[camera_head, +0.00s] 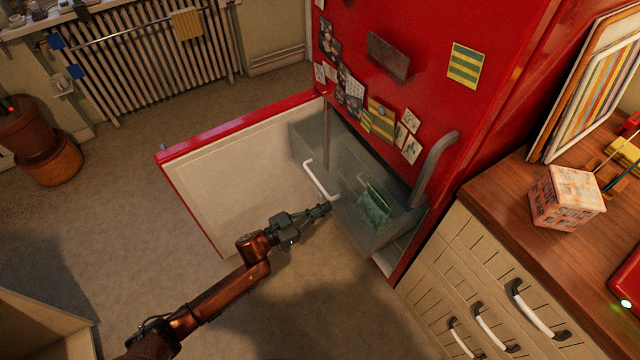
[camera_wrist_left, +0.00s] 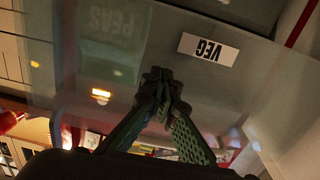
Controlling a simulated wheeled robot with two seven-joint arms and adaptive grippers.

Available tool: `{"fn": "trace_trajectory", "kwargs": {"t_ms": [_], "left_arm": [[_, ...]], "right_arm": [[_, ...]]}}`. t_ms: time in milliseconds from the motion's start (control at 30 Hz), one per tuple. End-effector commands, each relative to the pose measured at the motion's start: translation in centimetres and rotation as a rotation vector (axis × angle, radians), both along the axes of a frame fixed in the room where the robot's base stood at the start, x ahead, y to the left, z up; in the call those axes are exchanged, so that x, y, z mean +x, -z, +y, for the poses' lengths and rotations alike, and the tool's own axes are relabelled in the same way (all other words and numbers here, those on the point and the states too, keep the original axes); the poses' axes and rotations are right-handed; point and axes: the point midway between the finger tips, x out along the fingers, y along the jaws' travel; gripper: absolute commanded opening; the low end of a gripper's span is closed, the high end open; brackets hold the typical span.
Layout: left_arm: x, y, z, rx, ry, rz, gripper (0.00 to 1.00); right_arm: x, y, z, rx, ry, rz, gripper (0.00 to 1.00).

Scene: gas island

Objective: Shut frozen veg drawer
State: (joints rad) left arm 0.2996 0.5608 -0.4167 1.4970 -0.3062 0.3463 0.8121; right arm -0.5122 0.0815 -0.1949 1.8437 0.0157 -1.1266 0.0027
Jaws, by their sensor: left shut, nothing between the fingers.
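The frozen veg drawer (camera_head: 350,205) is a clear grey bin with a white handle (camera_head: 321,180), pulled out of the red fridge-freezer's lower compartment. A green bag (camera_head: 374,207) stands inside it. In the left wrist view a "VEG" label (camera_wrist_left: 209,49) shows upside down on the drawer front (camera_wrist_left: 170,85), and a bag marked "PEAS" (camera_wrist_left: 114,30) shows through it. My right gripper is not in view.
The red freezer door (camera_head: 235,160) stands open at the left of the drawer. A cabinet (camera_head: 460,270) with white handles and a wooden worktop is close at the right.

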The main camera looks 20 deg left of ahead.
Motion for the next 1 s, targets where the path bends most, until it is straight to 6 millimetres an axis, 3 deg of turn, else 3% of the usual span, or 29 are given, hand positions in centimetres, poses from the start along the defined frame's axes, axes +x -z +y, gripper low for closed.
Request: {"fn": "trace_trajectory", "kwargs": {"t_ms": [1000], "left_arm": [[4.6, 0.1, -3.7, -0.001, 0.001, 0.001, 0.00]], "right_arm": [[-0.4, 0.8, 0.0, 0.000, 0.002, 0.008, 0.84]]}}
